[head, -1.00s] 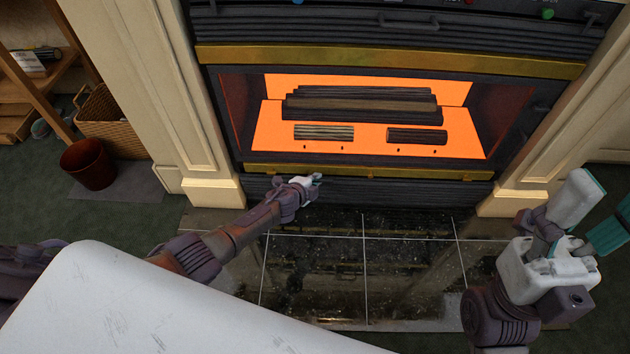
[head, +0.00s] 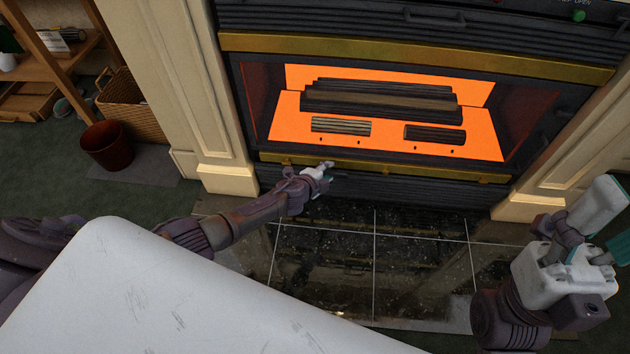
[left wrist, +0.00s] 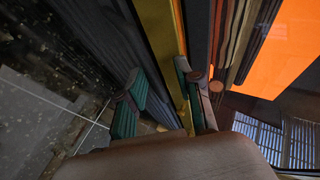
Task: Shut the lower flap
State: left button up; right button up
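The lower flap (head: 400,191) is the dark louvred panel under the brass strip (head: 400,171) at the bottom of the fireplace. It looks close to upright; I cannot tell whether a gap remains at its top. My left gripper (head: 325,172) is at its upper edge, left of its middle. In the left wrist view the left gripper's teal-padded fingers (left wrist: 158,95) stand apart, with the louvred flap (left wrist: 98,45) and brass strip (left wrist: 162,45) beside and behind them. Contact is unclear. My right gripper (head: 598,232) is raised at the right, away from the flap, its fingertips partly cut off.
The glowing firebox (head: 390,110) with logs is above the flap. A dark tiled hearth (head: 420,255) lies clear in front. Pale pillars (head: 215,120) flank the fireplace. A red-brown bin (head: 107,147) and a wicker basket (head: 130,105) stand at the left.

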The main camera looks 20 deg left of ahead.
pick_arm(q)
jog(key=v, duration=1)
jog(key=shift+s, duration=0.3)
jog(key=shift+f, duration=0.15)
